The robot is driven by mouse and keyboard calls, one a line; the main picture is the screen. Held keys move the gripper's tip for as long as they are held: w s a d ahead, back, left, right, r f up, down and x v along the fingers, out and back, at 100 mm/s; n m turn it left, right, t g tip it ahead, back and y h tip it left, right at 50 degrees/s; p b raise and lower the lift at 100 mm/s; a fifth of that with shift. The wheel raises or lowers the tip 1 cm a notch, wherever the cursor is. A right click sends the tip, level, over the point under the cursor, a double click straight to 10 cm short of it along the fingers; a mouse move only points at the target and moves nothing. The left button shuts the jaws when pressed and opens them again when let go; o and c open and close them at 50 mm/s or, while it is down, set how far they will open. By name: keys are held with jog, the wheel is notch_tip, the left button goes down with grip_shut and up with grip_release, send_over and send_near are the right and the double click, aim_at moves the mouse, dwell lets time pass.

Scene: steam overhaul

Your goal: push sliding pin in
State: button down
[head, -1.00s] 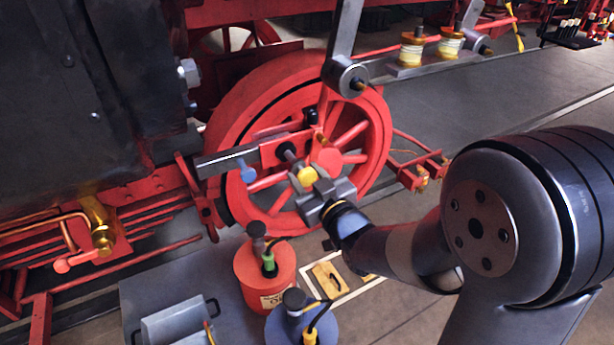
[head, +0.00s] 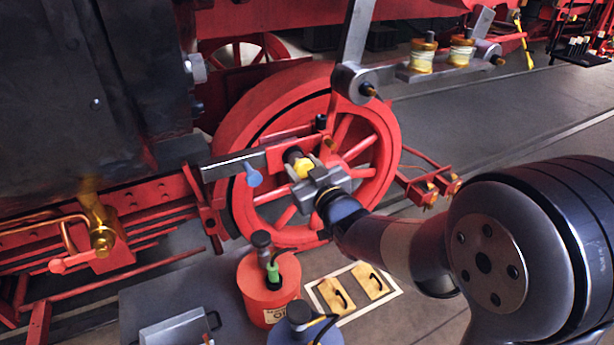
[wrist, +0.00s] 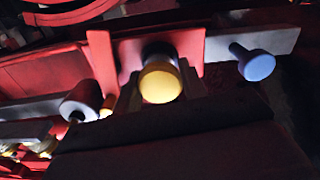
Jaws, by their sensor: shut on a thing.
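The sliding pin has a yellow round head (head: 303,168) and a dark shaft, and it sits in a red crosshead block in front of the red wheel. My gripper (head: 311,171) is shut on the yellow head. In the wrist view the yellow head (wrist: 160,84) lies between my fingers, close in front of the red plate (wrist: 188,50). Only a short dark stretch shows between head and plate. How deep the shaft reaches inside is hidden.
A blue-headed pin (head: 253,176) sticks out of the grey bar beside the block. A red can (head: 268,288) and a blue can (head: 304,330) stand below. Open floor lies to the right.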

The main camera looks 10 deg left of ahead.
jog(key=shift+w+r, duration=0.1)
jog(key=shift+r, duration=0.05)
jog(key=c, duration=0.9)
grip_release()
jog(key=shift+w+a, duration=0.1)
jog(key=shift+a, duration=0.05)
jog(key=shift+o, duration=0.2)
jog(key=b+v, duration=0.2)
jog(key=v, duration=0.9)
jog(key=shift+w, duration=0.1)
jog(key=p+x, duration=0.2)
jog(key=x, duration=0.8)
jog(key=shift+w+a, duration=0.25)
jog(key=shift+s+d, duration=0.15)
jog(key=shift+s, duration=0.1)
jog(key=shift+w, duration=0.1)
